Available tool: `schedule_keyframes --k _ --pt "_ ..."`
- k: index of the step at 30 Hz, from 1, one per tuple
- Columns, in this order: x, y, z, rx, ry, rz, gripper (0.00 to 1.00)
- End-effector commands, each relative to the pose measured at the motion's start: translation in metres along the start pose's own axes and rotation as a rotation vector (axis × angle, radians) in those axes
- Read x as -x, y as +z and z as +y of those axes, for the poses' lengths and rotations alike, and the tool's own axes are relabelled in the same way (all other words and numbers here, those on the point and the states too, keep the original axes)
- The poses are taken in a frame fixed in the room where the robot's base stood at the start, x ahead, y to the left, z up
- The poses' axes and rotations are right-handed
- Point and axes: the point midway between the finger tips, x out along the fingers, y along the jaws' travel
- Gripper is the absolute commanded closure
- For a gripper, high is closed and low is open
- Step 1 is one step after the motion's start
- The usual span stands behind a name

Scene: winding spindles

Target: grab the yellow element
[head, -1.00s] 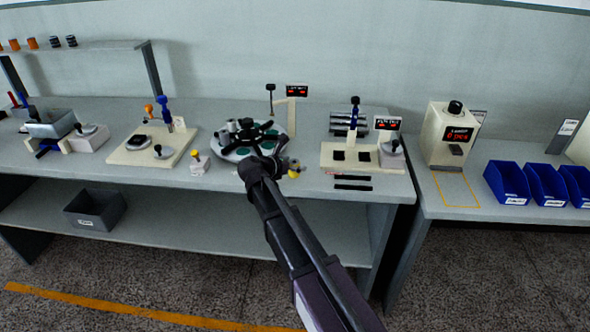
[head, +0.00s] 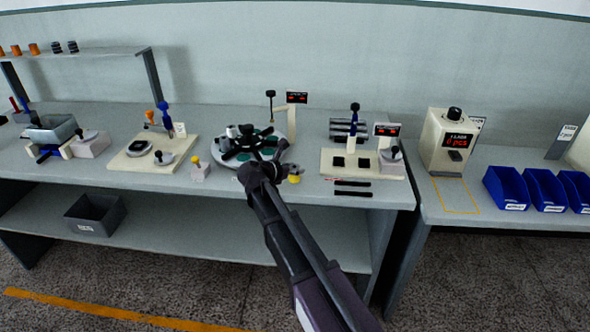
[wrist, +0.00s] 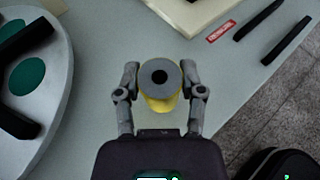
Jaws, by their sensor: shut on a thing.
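The yellow element (wrist: 160,104) shows in the wrist view as a short yellow piece with a grey round top and a dark centre hole. My gripper (wrist: 160,85) has a finger on each side of it and is shut on it. In the head view the yellow element (head: 294,179) shows as a small yellow spot right of my wrist, near the bench's front edge. My arm hides much of the gripper there. Whether the element touches the bench top is hard to tell.
A round white turntable (head: 282,150) with green discs and dark arms stands just left of the element. A cream fixture plate (head: 330,163) and two black bars (head: 353,188) lie to the right. A yellow-topped button box (head: 199,168) stands further left.

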Motion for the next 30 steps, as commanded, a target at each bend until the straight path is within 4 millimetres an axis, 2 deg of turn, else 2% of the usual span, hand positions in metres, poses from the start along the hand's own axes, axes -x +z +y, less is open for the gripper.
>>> schedule_keyframes --k 12,24,30 --pt "0.013 0.033 0.0 0.0 0.0 -0.001 0.98" --pt "0.096 0.002 -0.016 0.001 0.003 -0.001 0.98" --pt "0.131 -0.009 -0.021 0.001 0.001 -0.001 0.98"
